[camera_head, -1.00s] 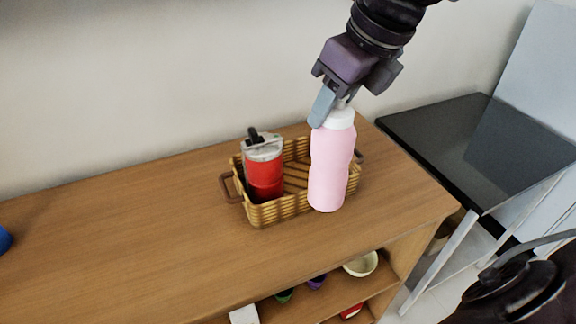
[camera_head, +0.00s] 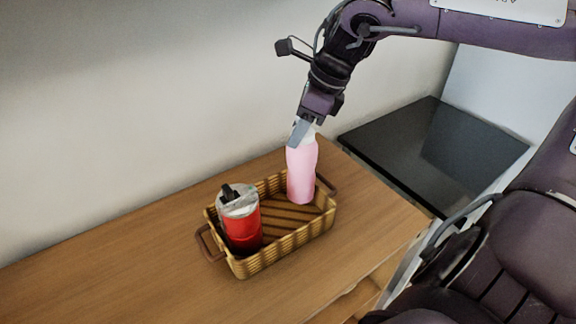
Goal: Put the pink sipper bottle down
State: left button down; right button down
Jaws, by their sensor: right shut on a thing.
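The pink sipper bottle (camera_head: 301,172) is upright, with a white top, at the right part of the wicker basket (camera_head: 285,247). Its lower end shows inside the basket's rim; I cannot tell whether it touches the basket floor. My right gripper (camera_head: 301,131) comes from above and is shut on the bottle's white top. The left gripper is not in view.
A red tumbler (camera_head: 243,222) with a grey lid and black spout stands in the left part of the basket. The basket sits on a wooden cabinet top (camera_head: 130,262) against a wall. A black table (camera_head: 440,150) stands to the right.

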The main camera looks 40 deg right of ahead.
aim_at(299, 149)
jog(key=shift+f, duration=2.85)
jog(key=shift+f, duration=0.15)
jog(key=c, duration=0.8)
grip_release()
jog(key=shift+r, duration=0.35)
jog(key=v, duration=1.1)
jog(key=shift+s+d+r, duration=0.1)
jog(key=shift+s+r, duration=0.05)
jog(key=shift+r, duration=0.2)
